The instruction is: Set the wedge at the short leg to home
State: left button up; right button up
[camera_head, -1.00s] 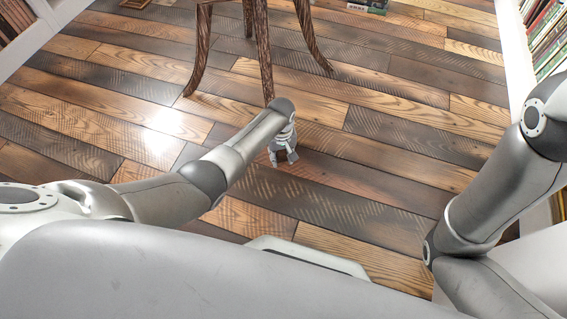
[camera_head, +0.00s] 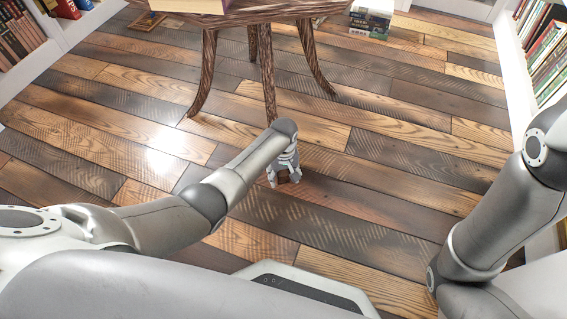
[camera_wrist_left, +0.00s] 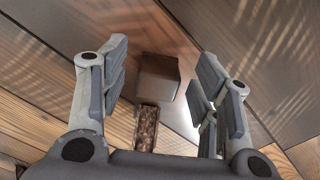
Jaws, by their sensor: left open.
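The left gripper (camera_head: 284,179) is open and points down, close to the plank floor in front of the table's front leg (camera_head: 267,80). A small smooth brown block, seemingly the wedge (camera_wrist_left: 158,78), shows between the open fingers of the left gripper (camera_wrist_left: 160,88) in the left wrist view. Neither finger visibly touches it. A dark, coarse-grained piece (camera_wrist_left: 147,128) shows just below the block; I cannot tell whether it is part of it or a leg's foot. The front leg's foot is partly hidden by my left arm. My right gripper is out of view.
The table (camera_head: 270,11) stands on curved, striped legs at the back. Books (camera_head: 371,17) are stacked behind it on the right. Bookshelves line both sides (camera_head: 28,28). A small flat frame-like object (camera_head: 147,21) lies at back left. The plank floor (camera_head: 390,165) is otherwise clear.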

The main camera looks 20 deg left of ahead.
pick_arm(q)
notch_tip(320, 180, up, 11)
dwell(0.4)
dwell(0.4)
